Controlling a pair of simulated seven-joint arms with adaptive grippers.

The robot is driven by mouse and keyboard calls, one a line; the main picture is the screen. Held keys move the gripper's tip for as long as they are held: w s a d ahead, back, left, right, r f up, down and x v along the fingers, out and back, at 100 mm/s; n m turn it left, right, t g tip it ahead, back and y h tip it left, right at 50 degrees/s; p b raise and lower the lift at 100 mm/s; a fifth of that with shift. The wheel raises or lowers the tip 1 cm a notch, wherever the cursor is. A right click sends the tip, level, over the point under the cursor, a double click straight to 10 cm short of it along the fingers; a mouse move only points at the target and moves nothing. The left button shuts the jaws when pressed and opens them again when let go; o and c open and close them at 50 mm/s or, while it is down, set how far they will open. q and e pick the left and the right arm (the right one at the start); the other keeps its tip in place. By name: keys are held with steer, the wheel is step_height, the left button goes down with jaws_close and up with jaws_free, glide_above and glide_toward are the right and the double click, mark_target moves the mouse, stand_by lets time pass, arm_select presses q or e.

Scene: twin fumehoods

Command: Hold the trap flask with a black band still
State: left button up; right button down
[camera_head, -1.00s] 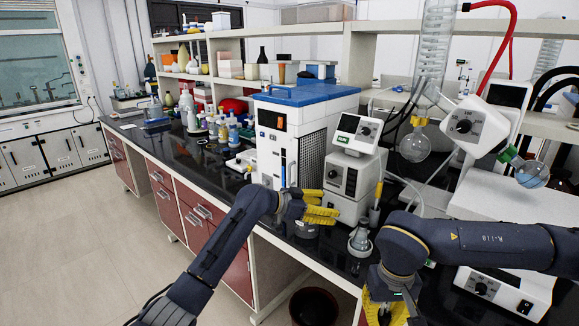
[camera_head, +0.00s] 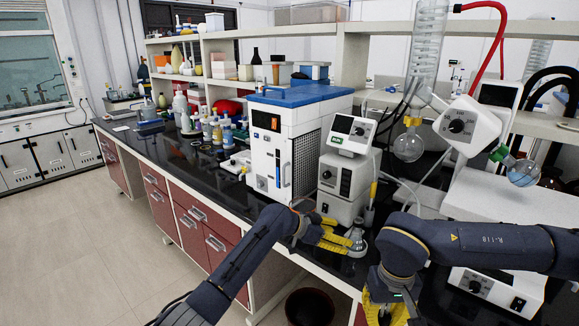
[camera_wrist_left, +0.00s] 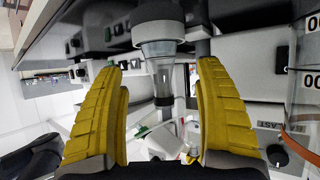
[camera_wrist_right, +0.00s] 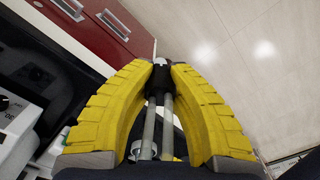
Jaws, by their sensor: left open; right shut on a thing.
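The trap flask (camera_head: 357,245) is a small clear vessel standing on the black bench, in front of the white pump unit. In the left wrist view it (camera_wrist_left: 160,62) shows between the fingers, with a black band (camera_wrist_left: 163,102) around its narrow part. My left gripper (camera_head: 337,238) is open, its yellow fingers beside the flask. In the left wrist view the fingers (camera_wrist_left: 160,95) stand on either side with gaps. My right gripper (camera_head: 385,308) is low at the bench front. In the right wrist view it is shut on a dark-ended piece with two grey rods (camera_wrist_right: 160,100).
The white pump unit (camera_head: 345,180) and the blue-topped chiller (camera_head: 297,145) stand behind my left gripper. A rotary evaporator (camera_head: 470,125) with round flasks is at the right. A dark bin (camera_head: 310,306) is on the floor below.

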mark_target(349, 238)
arm_select(q)
steer(key=shift+x, duration=3.2)
steer(key=shift+c, duration=0.5)
steer(key=c, duration=0.8)
steer(key=shift+f, duration=0.1)
steer(key=o, duration=0.9)
steer(key=shift+c, duration=0.2)
steer(key=c, duration=0.8)
